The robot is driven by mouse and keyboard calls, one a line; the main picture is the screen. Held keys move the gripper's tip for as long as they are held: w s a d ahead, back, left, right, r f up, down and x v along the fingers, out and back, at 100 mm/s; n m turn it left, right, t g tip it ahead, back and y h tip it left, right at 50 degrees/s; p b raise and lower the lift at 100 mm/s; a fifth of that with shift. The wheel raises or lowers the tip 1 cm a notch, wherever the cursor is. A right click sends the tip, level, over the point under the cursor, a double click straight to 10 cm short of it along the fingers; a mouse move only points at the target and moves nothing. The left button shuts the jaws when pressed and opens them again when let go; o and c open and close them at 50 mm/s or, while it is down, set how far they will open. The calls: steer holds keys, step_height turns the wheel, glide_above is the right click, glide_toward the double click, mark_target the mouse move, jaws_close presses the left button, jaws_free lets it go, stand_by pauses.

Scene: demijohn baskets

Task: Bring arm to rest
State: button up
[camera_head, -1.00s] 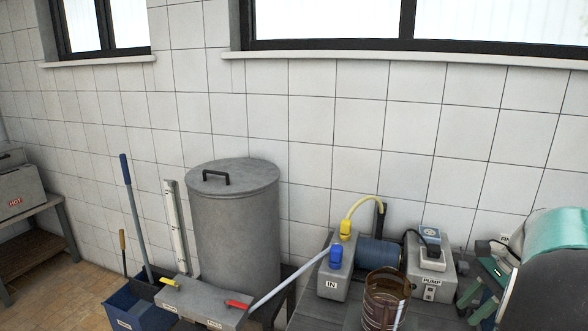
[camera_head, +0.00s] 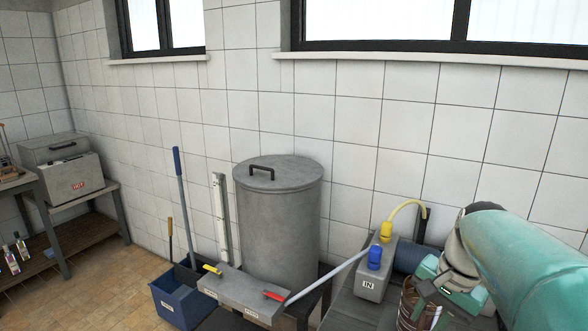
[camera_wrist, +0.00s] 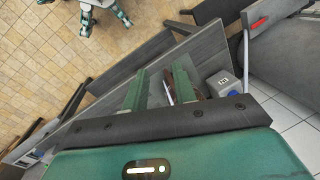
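My arm comes in from the right edge of the head view, with my gripper (camera_head: 428,305) low at the right, in front of the pump bench. In the wrist view my gripper (camera_wrist: 158,88) has its two green fingers apart, with grey bench top and part of a brown object between and beside them. No held thing shows. A brown ribbed container (camera_head: 408,296) stands on the bench (camera_head: 345,312), partly hidden behind my gripper in the head view. I cannot tell whether the gripper touches it.
A grey lidded drum (camera_head: 278,220) stands left of the bench, with a grey box with yellow and red levers (camera_head: 240,292) before it. A grey IN unit with yellow and blue fittings (camera_head: 376,268) is close to my gripper. Blue bins (camera_head: 172,303) and open floor (camera_head: 95,290) lie left.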

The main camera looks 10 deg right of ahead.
steer(key=s+a+n+t, duration=0.2)
steer(key=a+n, duration=0.3)
steer(key=a, duration=0.3)
steer(key=s+a+f+n+t+h, duration=0.1)
steer(key=s+a+n, duration=0.2)
steer(key=a+n, duration=0.3)
steer(key=a, duration=0.3)
steer(key=shift+a+n+t+h, duration=0.25)
steer(key=shift+n+t+h, duration=0.05)
steer(key=shift+t, duration=0.1)
steer(key=shift+s, duration=0.1)
